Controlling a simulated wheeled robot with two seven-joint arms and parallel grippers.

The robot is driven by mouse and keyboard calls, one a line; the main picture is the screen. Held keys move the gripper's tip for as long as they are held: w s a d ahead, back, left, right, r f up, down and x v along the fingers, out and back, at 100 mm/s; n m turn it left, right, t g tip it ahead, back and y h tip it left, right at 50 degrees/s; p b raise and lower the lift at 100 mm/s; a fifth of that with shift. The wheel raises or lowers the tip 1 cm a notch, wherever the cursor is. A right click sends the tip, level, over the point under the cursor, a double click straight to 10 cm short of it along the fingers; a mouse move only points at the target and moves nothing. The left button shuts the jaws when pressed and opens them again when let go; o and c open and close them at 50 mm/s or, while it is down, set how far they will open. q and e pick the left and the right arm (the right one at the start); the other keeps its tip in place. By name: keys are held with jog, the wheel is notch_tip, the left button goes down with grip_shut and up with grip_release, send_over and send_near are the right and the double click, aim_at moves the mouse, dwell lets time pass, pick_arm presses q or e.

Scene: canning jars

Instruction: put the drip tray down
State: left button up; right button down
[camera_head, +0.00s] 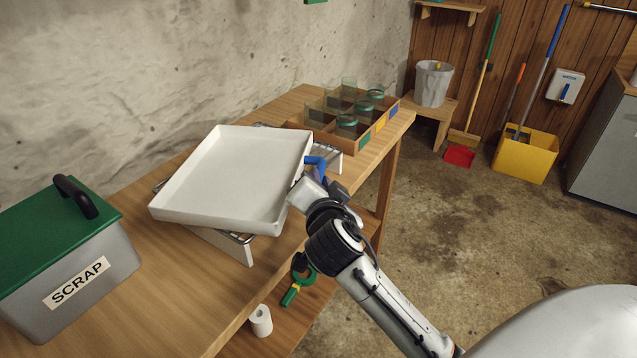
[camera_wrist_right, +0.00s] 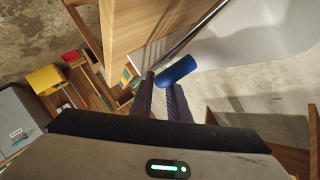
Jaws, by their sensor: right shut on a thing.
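The drip tray (camera_head: 240,165) is a shallow white rectangular tray, empty, with a blue handle (camera_head: 318,164) on its right side. It is over a low metal rack (camera_head: 325,157) on the wooden workbench (camera_head: 165,285), turned somewhat relative to the rack and hiding most of it. I cannot tell whether it touches the rack. My right gripper (camera_head: 306,183) is at the tray's right side, shut on the blue handle. The right wrist view shows the handle (camera_wrist_right: 176,71) at my right gripper's fingers (camera_wrist_right: 160,86). My left gripper is not in view.
A grey SCRAP bin (camera_head: 80,280) with a green lid stands at the bench's left. A divided wooden crate (camera_head: 350,125) of glass jars stands behind the rack. A white roll (camera_head: 261,320) and a green-handled tool (camera_head: 292,292) lie lower down. Bare bench shows in front.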

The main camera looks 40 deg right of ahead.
jog(key=c, duration=1.7)
grip_release()
jog(key=shift+f, duration=0.2)
jog(key=v, duration=0.7)
jog(key=shift+s+a+r, duration=0.1)
jog(key=shift+s+a, duration=0.05)
jog(key=shift+s, duration=0.05)
